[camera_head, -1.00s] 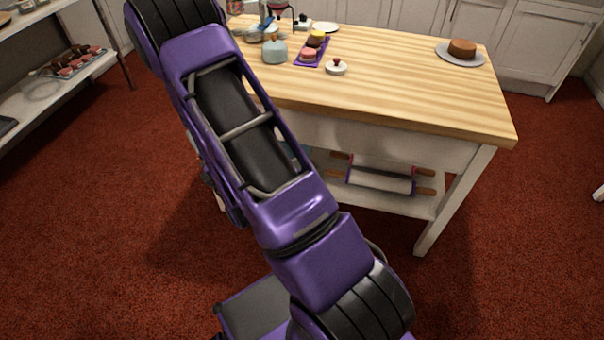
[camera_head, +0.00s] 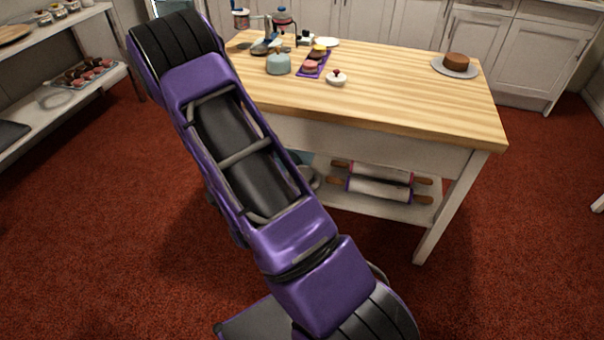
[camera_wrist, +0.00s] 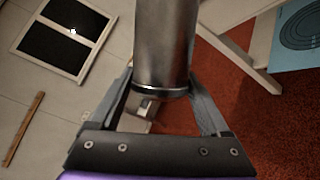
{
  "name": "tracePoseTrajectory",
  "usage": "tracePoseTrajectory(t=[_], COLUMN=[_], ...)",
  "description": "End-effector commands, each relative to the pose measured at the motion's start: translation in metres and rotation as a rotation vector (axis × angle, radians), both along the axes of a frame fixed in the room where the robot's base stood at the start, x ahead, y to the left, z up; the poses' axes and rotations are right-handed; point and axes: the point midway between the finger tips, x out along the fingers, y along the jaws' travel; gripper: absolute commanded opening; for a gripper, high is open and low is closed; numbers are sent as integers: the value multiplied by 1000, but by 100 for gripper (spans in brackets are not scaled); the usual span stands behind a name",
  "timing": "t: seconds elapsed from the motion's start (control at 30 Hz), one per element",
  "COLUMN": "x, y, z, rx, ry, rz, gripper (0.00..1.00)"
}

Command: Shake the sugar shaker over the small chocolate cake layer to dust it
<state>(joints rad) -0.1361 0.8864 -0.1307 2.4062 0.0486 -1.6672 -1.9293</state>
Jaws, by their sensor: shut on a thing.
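In the wrist view, my gripper (camera_wrist: 165,105) is shut on a metal cylinder, the sugar shaker (camera_wrist: 166,45). Its upper part runs out of the top of the picture. The small chocolate cake layer (camera_head: 456,61) sits on a grey plate (camera_head: 475,73) at the far right of the wooden table in the head view. My gripper and the shaker do not show in the head view, where my purple arm fills the left middle. No cake shows in the wrist view.
The wooden table (camera_head: 400,103) is mostly clear on its right. Rolling pins (camera_head: 380,188) lie on the lower shelf. A side shelf (camera_head: 60,118) stands at left.

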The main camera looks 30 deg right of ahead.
Motion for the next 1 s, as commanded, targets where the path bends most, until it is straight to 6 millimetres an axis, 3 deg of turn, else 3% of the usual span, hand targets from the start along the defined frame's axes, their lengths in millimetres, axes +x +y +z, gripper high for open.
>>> tracePoseTrajectory(t=[0.23,1.0], x=[0,1], y=[-1,-2], z=[8,34], rx=[91,1116], ry=[31,414], rz=[-1,-2], gripper=[6,6])
